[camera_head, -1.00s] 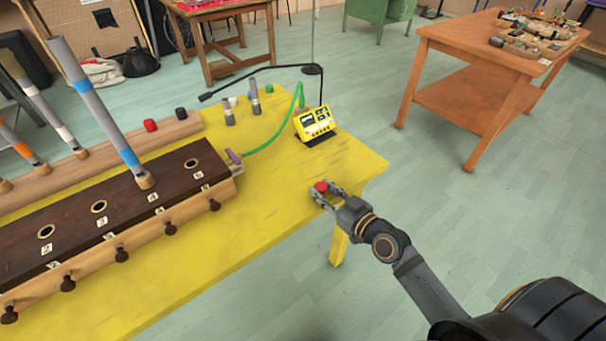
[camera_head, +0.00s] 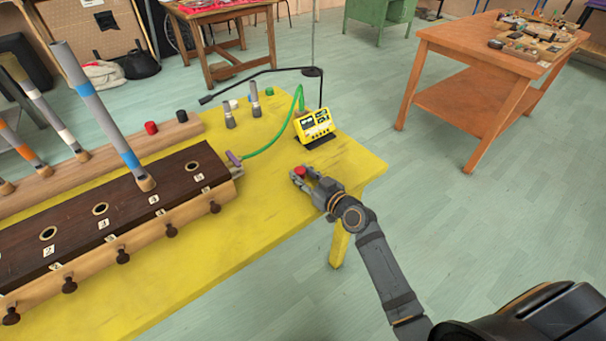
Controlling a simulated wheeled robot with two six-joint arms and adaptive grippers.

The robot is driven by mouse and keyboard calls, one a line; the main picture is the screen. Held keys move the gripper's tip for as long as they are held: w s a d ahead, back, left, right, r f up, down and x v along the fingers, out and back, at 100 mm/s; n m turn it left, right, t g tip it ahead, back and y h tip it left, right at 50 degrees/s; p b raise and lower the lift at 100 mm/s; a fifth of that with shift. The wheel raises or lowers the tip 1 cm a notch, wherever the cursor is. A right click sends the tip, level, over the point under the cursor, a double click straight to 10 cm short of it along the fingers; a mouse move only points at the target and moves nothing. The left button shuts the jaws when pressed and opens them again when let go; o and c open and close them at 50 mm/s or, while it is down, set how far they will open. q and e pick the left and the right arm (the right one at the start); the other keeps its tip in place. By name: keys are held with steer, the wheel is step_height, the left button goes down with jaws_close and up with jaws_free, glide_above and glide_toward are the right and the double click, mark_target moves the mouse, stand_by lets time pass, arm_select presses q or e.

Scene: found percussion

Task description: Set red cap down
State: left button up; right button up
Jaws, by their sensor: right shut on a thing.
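A small red cap (camera_head: 299,171) is between the fingertips of my right gripper (camera_head: 301,175), which is shut on it. The gripper is over the right part of the yellow table (camera_head: 260,205), in front of the yellow meter box. I cannot tell whether the cap touches the tabletop or is a little above it. Another red cap (camera_head: 151,128) stands on the wooden rail at the back left. My left gripper is not in view.
The yellow meter box (camera_head: 314,124) stands behind my right gripper, with a green hose (camera_head: 272,144) beside it. A dark wooden block with numbered holes (camera_head: 120,206) and an upright tube (camera_head: 100,110) fills the left. Grey tubes (camera_head: 255,102) stand at the back. The front tabletop is clear.

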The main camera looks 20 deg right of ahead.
steer(key=shift+f, duration=0.2)
steer(key=o, duration=0.8)
steer(key=shift+r, duration=0.1)
steer(key=shift+r, duration=0.1)
steer(key=p+v, duration=0.1)
steer(key=v, duration=1.1)
